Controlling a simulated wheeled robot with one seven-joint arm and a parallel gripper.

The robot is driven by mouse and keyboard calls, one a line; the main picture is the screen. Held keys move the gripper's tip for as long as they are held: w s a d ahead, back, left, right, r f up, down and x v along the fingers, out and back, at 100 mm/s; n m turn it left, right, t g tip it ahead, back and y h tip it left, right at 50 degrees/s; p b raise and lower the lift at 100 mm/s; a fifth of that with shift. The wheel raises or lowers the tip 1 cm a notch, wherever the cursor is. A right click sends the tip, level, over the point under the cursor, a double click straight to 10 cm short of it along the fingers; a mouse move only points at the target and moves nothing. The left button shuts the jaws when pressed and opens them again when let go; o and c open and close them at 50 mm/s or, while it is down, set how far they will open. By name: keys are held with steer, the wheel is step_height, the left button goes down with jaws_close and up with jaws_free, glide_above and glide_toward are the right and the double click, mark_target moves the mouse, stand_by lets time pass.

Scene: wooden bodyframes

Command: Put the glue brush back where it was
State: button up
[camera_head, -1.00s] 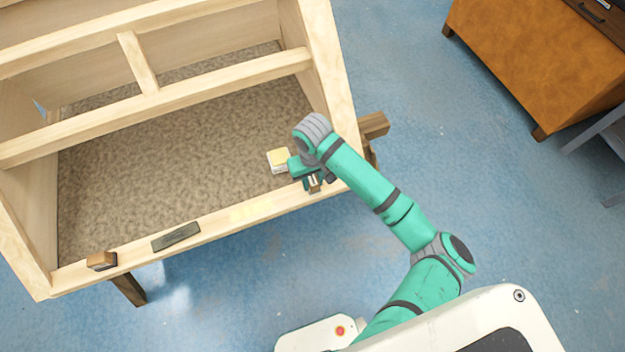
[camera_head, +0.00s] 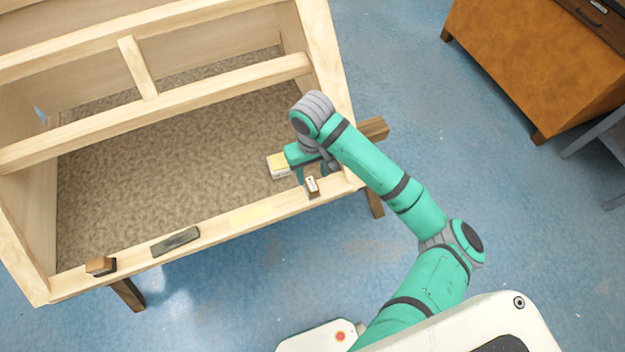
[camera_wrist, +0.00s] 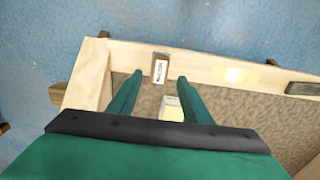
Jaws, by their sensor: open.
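A small brown block with a white label (camera_head: 312,185), perhaps the glue brush, stands on the front rail (camera_head: 215,230) near its right end. It also shows in the wrist view (camera_wrist: 160,69), just beyond my fingertips. My gripper (camera_head: 310,174) is open, its fingers apart and pointing at the block from the inner side of the rail. Nothing is held between the fingers. A pale yellow strip (camera_head: 251,214) lies on the rail left of the block; it shows in the wrist view too (camera_wrist: 232,74). No bristles can be made out.
A white box with a yellow top (camera_head: 279,165) sits inside the frame beside my gripper. A dark grey bar (camera_head: 175,241) and a brown block (camera_head: 101,266) lie on the rail further left. The wooden crossbar (camera_head: 150,112) runs behind my arm. The floor in front is clear.

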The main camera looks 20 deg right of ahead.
mark_target(312, 185)
steer(key=shift+r, duration=1.95)
steer(key=s+d+f+t+h, duration=0.1)
steer(key=s+d+f+t, duration=0.3)
steer(key=s+d+f, duration=0.5)
steer(key=s+a+f+t, duration=0.2)
steer(key=s+f, duration=0.1)
steer(key=s, duration=0.4)
steer(key=s+a+f+t, duration=0.1)
steer(key=s+f+t, duration=0.15)
steer(key=s, duration=0.45)
steer(key=s+a+r+t, duration=0.2)
steer(key=a+r+t, duration=0.1)
steer(key=a+r, duration=0.4)
steer(key=s+a+r+t+y, duration=0.1)
steer(key=a+r+t, duration=0.3)
steer(key=a, duration=0.9)
step_height(312, 185, up, 3)
steer(key=shift+s+a+f, duration=0.15)
steer(key=shift+s+a, duration=0.25)
steer(key=shift+s, duration=0.4)
